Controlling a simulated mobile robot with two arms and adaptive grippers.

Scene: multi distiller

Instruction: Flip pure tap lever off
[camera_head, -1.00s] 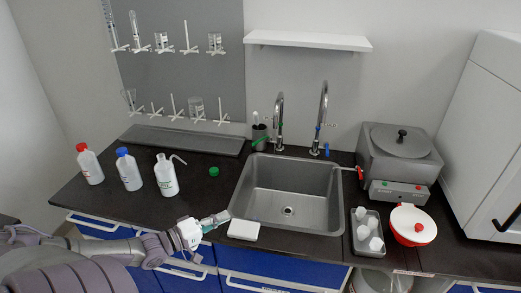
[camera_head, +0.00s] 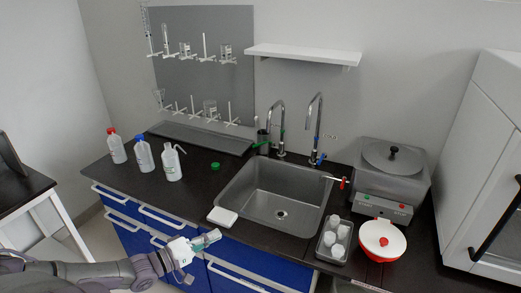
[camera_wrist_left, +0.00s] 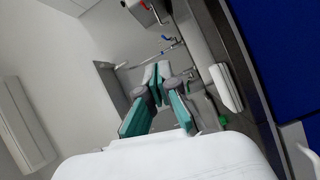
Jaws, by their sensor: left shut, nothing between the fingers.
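Two tall chrome taps stand behind the sink (camera_head: 228,190). The left tap (camera_head: 282,125) has a green lever (camera_head: 262,144) at its base. The right tap (camera_head: 317,125) has a blue lever (camera_head: 318,160) at its base. No label shows which one is the pure tap. My left gripper (camera_head: 212,237) is shut and empty, low in front of the counter's front edge, well apart from both taps. In the left wrist view its green-padded fingers (camera_wrist_left: 157,82) show, with a tap and its blue lever (camera_wrist_left: 170,46) beyond them. My right gripper is not in view.
A white block (camera_head: 222,217) lies at the sink's front left edge. Several bottles (camera_head: 143,156) stand on the left counter. A grey tray (camera_head: 322,247), a red-and-white pot (camera_head: 383,240) and a metal bath (camera_head: 388,180) stand right of the sink. A white shelf (camera_head: 303,54) hangs above the taps.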

